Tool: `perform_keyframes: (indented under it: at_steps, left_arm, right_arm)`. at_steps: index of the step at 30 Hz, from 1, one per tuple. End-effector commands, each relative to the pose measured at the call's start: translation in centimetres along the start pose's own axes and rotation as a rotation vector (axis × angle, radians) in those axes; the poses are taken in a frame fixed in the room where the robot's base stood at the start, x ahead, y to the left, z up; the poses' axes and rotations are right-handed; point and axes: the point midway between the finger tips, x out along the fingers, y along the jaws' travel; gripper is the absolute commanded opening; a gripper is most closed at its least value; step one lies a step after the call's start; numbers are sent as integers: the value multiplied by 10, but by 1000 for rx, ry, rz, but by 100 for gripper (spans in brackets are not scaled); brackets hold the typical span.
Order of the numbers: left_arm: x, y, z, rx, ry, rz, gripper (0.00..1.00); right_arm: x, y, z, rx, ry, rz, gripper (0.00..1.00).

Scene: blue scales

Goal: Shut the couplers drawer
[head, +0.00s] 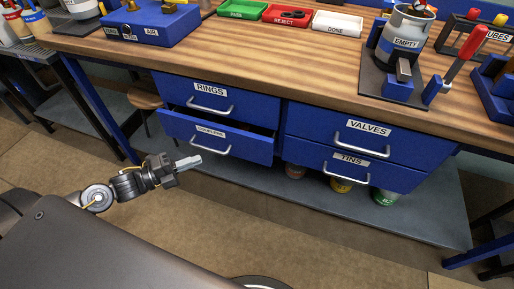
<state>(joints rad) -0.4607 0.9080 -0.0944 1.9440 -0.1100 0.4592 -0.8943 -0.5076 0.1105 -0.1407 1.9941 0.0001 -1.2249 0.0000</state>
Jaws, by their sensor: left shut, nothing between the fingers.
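The couplers drawer (245,148) is the blue lower left drawer under the bench; its label is small and hard to read. It is pulled out, with a dark gap showing above its front, and has a silver bar handle. My left gripper (199,160) is shut and empty. In the picture its fingertips lie just left of the drawer's handle; I cannot tell whether they touch the drawer front. My right gripper is not in view.
The rings drawer (250,105) is above; the valves drawer (390,142) and tins drawer (383,173) are to the right. A wooden bench top (260,60) holds trays and tools. A grey lower shelf (420,218) bears several cans. A stool (146,99) stands left.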

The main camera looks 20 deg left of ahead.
Motion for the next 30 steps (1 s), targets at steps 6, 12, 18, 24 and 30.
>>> perform_keyframes:
  at_steps: [6, 12, 18, 24, 30]
  left_arm:
    - [0, -1, -5, -1, 16, 1, 0]
    - [18, -1, -5, -1, 16, -3, 0]
    - [58, -2, -5, 0, 16, -5, 0]
    - [98, -2, -6, -1, 15, -4, 0]
    - [119, -1, 12, 0, 14, 0, 0]
  right_arm:
    - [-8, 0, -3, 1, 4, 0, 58]
    - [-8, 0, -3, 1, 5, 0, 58]
    - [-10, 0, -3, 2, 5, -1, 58]
    - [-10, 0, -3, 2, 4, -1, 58]
    - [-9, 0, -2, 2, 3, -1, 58]
